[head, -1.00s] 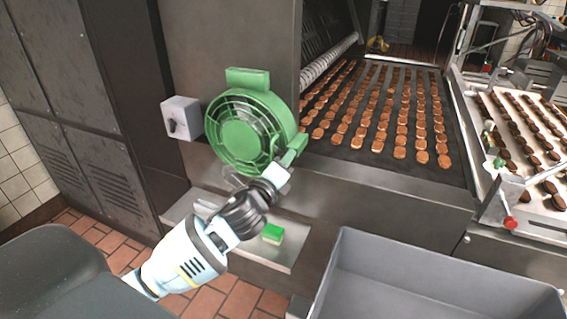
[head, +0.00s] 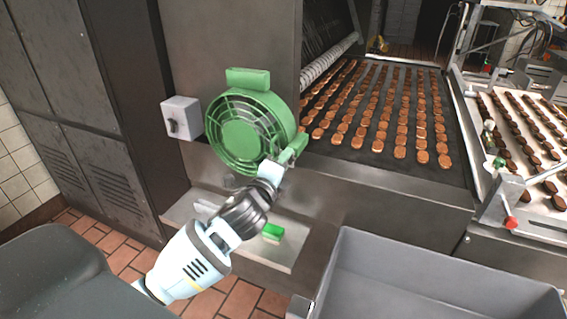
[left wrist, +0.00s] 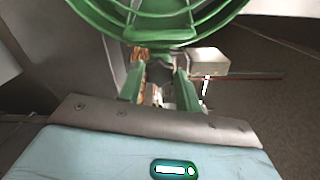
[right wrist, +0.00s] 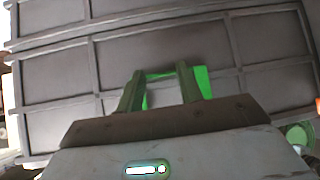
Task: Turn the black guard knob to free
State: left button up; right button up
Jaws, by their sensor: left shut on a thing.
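A round green fan guard (head: 241,127) is mounted on the grey machine front. My left gripper (head: 291,151) is at its lower right edge, with the arm coming up from below. In the left wrist view, the green fingers (left wrist: 160,84) are on either side of a small dark part, seemingly the black guard knob (left wrist: 158,68), just under the guard's green rim block. The fingers are closed on it. The head view hides the knob behind my gripper. My right gripper (right wrist: 159,88) shows only in its wrist view, with its fingers apart.
A grey switch box (head: 182,117) with a black lever is left of the guard. A green sponge (head: 272,232) lies on the metal shelf below. A grey crate (head: 345,255) stands front right. A belt of brown biscuits (head: 450,176) runs behind. A bright green thing (right wrist: 204,82) is beyond my right fingers.

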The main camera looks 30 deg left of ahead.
pick_arm(q)
jog(key=o, duration=0.7)
jog(key=s, duration=0.7)
jog(key=shift+s+d, duration=0.2)
jog(key=shift+s, duration=0.2)
